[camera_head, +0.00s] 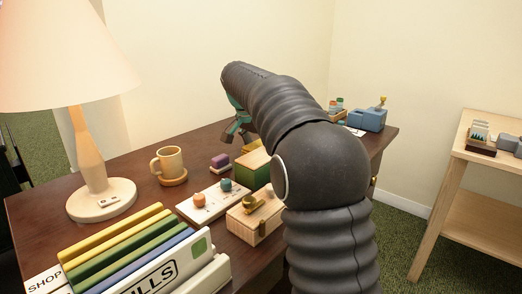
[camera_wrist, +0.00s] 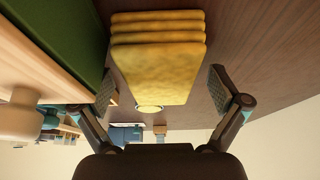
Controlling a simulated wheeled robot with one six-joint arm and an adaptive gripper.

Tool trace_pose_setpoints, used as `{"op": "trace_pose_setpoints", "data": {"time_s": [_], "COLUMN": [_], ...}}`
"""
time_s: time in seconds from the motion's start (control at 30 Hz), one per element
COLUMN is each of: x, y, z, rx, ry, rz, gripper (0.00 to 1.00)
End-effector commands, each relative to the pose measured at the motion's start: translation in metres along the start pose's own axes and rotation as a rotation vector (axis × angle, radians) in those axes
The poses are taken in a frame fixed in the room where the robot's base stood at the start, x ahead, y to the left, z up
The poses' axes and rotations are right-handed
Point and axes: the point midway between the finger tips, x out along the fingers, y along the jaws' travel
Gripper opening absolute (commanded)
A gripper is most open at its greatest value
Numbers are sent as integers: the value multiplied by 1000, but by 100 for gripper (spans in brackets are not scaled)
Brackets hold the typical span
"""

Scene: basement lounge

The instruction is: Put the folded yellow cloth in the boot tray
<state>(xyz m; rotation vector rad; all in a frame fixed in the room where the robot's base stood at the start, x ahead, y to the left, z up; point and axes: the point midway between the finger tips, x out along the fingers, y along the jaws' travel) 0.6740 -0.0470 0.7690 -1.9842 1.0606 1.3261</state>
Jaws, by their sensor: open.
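The folded yellow cloth (camera_wrist: 158,50) lies on the dark wooden desk as a stack of layers, centred in the wrist view. In the head view only a small yellow part of it (camera_head: 250,147) shows beside the green box, mostly hidden. My gripper (camera_wrist: 163,85) is open, with one finger on each side of the cloth's near end in the picture. I cannot tell whether either finger touches it. In the head view my gripper (camera_head: 237,131) hangs low over the desk, partly behind my arm. I cannot make out a boot tray in either view.
A light wooden side table (camera_head: 485,150) stands right.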

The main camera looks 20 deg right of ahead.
Motion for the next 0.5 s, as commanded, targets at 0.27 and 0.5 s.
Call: {"op": "trace_pose_setpoints", "data": {"time_s": [0.27, 0.5], "x": [2, 2], "y": [0, 0], "z": [1, 1], "rx": [0, 0], "ry": [0, 0], "rz": [0, 0], "gripper": [98, 85]}}
